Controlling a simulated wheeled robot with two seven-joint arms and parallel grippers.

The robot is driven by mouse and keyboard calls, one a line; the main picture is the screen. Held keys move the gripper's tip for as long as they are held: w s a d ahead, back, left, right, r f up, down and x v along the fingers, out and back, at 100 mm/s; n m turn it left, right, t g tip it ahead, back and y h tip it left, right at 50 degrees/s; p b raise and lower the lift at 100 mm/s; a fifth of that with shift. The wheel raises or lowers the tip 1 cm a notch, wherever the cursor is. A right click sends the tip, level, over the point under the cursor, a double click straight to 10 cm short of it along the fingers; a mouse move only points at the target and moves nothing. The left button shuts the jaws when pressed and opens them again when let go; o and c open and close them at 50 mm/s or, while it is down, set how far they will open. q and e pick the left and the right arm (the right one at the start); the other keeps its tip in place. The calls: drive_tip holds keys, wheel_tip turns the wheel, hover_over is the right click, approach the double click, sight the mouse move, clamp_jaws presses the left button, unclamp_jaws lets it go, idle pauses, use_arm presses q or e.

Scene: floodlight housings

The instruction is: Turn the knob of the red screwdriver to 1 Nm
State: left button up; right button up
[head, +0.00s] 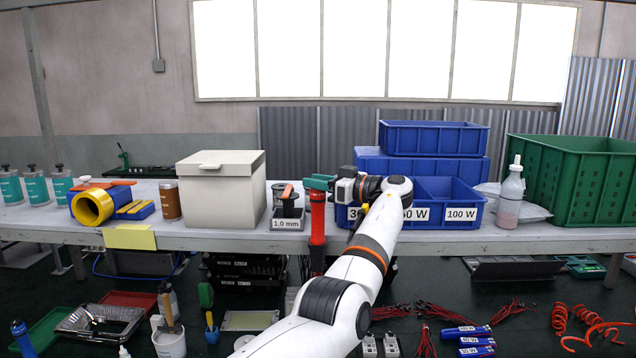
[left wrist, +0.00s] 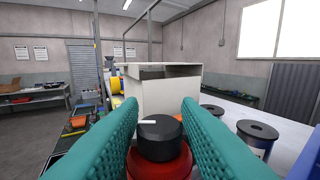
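The red screwdriver (head: 317,222) stands upright at the front edge of the bench in the head view. In the left wrist view its red body (left wrist: 160,165) shows below a black knob (left wrist: 160,142) with a white mark pointing left. My left gripper (head: 318,183) is at the top of the screwdriver, reaching in from the right. Its teal fingers (left wrist: 160,112) stand apart on either side of the knob, close to it. I cannot tell whether they touch it. No scale or 1 Nm marking is readable. My right gripper is not in view.
A lidded beige box (head: 222,190) stands left of the screwdriver. A holder labelled 1.0 mm (head: 288,224) is close beside it. Blue bins with watt labels (head: 461,214) are to the right behind my arm. A green crate (head: 570,180) stands at the far right.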

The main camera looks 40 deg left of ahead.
use_arm(q)
drive_tip(key=shift+o, duration=1)
drive_tip(key=shift+d, duration=0.2)
drive_tip(key=v, duration=1.1)
drive_tip(key=shift+d+p, duration=0.3)
drive_tip(key=shift+p, duration=0.15)
drive_tip(key=shift+w, duration=0.1)
